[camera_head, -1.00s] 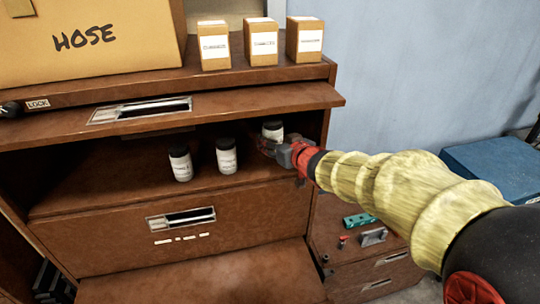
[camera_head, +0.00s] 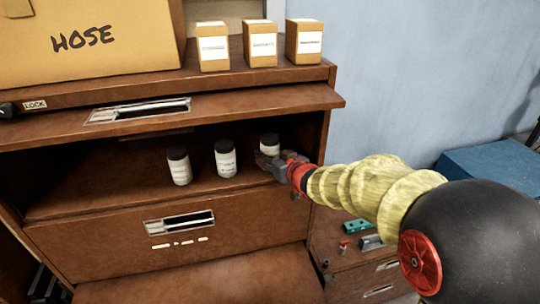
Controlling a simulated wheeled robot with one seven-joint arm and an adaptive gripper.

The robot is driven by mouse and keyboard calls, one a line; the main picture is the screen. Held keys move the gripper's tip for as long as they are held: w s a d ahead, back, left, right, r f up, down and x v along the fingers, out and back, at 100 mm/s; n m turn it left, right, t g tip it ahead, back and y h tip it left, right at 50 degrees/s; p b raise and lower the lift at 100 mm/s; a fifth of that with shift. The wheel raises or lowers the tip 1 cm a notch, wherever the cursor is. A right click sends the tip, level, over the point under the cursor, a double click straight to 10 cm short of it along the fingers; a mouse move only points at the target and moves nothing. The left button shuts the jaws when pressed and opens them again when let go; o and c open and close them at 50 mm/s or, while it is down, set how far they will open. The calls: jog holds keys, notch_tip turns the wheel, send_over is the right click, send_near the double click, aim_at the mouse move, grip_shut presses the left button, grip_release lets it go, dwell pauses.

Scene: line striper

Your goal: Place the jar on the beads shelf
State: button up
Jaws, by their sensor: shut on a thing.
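A white jar with a dark lid (camera_head: 269,143) is at the right end of the open cabinet shelf (camera_head: 110,185). My gripper (camera_head: 268,160) reaches in from the right and is shut on this jar, covering its lower part. I cannot tell whether the jar's base touches the shelf. Two similar jars stand upright to its left: a middle jar (camera_head: 225,159) and a left jar (camera_head: 179,167). A gap separates the held jar from the middle jar. No label reading beads is legible.
Small labelled boxes (camera_head: 262,45) and a large HOSE box (camera_head: 90,45) stand on the cabinet top. The shelf's left part is clear. The cabinet's right side wall (camera_head: 318,135) is close to my gripper. A blue box (camera_head: 490,170) is at the far right.

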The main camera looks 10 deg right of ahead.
jog(key=o, duration=1.6)
jog(key=shift+f, duration=0.1)
jog(key=shift+r, duration=0.25)
jog(key=p+v, duration=0.1)
jog(key=v, duration=1.1)
jog(key=s+d+r+m+g+h, duration=0.1)
jog(key=s+d+m+g+h, duration=0.3)
jog(key=s, duration=0.8)
jog(key=s+a+f+g, duration=0.1)
jog(key=s+a, duration=0.1)
jog(key=s, duration=0.4)
jog(key=s+a+f+n+g, duration=0.1)
jog(key=s+a+f+g, duration=0.1)
jog(key=s, duration=0.4)
jog(key=s+a+f+g+y, duration=0.1)
jog(key=s+a, duration=0.1)
jog(key=s, duration=0.3)
jog(key=shift+s+a+f+n+g, duration=0.1)
jog(key=shift+s+f+n+g, duration=0.15)
jog(key=shift+s+n+g, duration=0.15)
